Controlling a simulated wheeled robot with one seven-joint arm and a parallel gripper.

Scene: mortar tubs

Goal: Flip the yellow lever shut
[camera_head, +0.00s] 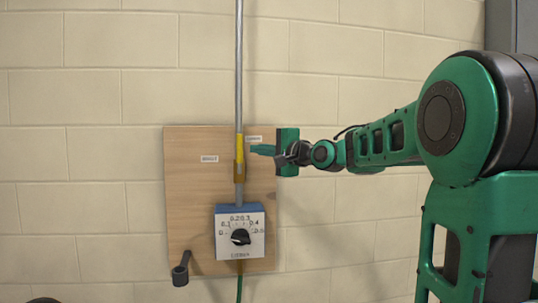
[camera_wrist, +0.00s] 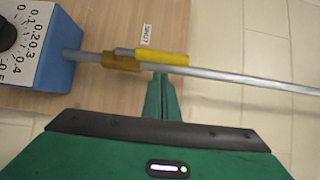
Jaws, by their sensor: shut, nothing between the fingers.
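The yellow lever (camera_head: 240,148) lies along the vertical grey pipe, pointing up from a brass valve body (camera_head: 239,172). In the wrist view the lever (camera_wrist: 172,58) runs beside the pipe, with the brass valve (camera_wrist: 121,61) at its base.
A wooden board (camera_head: 188,210) on the block wall carries the valve and two small labels. Below the valve is a blue-and-white dial box (camera_head: 240,232) with a black knob. A dark crank handle (camera_head: 183,268) is at the board's lower left. The wall left of the board is clear.

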